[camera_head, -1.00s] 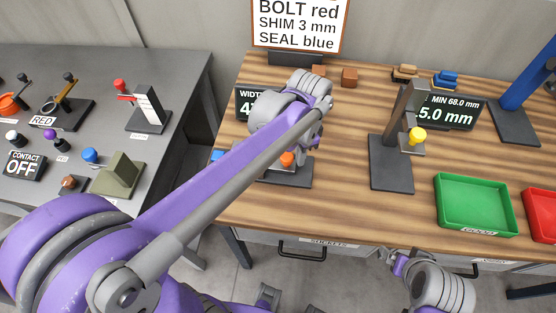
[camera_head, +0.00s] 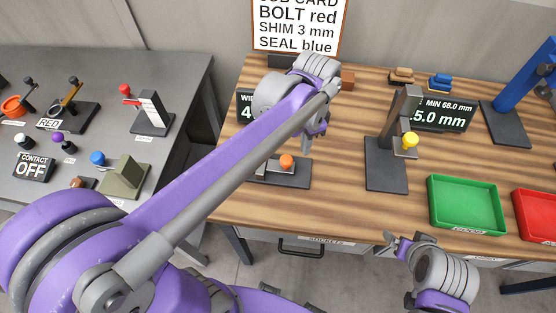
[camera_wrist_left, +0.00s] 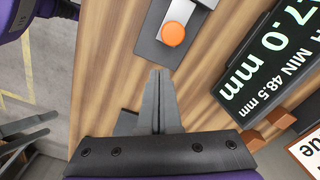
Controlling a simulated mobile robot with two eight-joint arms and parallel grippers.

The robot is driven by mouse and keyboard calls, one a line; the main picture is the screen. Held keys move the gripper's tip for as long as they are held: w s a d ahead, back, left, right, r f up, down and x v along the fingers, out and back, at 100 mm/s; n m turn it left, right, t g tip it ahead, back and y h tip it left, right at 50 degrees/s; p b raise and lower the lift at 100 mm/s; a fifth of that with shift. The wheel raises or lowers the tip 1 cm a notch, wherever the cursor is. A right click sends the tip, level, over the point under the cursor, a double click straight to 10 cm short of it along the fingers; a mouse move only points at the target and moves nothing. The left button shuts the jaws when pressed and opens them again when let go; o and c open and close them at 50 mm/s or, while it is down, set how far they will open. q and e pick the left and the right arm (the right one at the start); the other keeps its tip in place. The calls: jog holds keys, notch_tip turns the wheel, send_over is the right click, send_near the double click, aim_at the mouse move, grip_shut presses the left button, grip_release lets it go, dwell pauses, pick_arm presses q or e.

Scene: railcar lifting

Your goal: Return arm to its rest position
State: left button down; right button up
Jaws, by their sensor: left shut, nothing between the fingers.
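My left arm, purple and grey, reaches from the lower left over the wooden workbench (camera_head: 345,195). My left gripper (camera_head: 306,145) hangs above the bench, just behind a grey fixture with an orange knob (camera_head: 286,161). In the left wrist view the left gripper (camera_wrist_left: 159,75) has its fingers together, with nothing between them. The orange knob (camera_wrist_left: 173,34) lies ahead of the fingertips there, apart from them. My right gripper (camera_head: 390,243) is low at the bench's front edge; its finger opening is too small to read.
A grey table (camera_head: 185,75) with several switches is at left. A job card (camera_head: 298,22) stands behind.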

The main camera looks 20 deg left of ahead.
pick_arm(q)
jog(key=shift+w+r, duration=0.1)
jog(key=shift+r, duration=0.2)
pick_arm(e)
jog(key=shift+w+r, duration=0.2)
jog(key=shift+w, duration=0.05)
jog(key=shift+s, duration=0.15)
pick_arm(q)
jog(key=s+a+f+n+t, duration=0.1)
jog(key=s+n, duration=0.1)
jog(key=s, duration=0.1)
jog(key=s+a+f+n+t, duration=0.2)
jog(key=s+n, duration=0.1)
jog(key=s, duration=0.1)
jog(key=s+a+f+n+t, duration=0.2)
jog(key=s+n, duration=0.1)
jog(key=shift+s+a+f, duration=0.15)
jog(key=shift+s+a, duration=0.1)
jog(key=shift+s, duration=0.15)
jog(key=shift+s+a+f+n+t, duration=0.2)
jog(key=shift+s+f+n+t, duration=0.2)
jog(key=shift+t, duration=0.1)
jog(key=shift+w, duration=0.1)
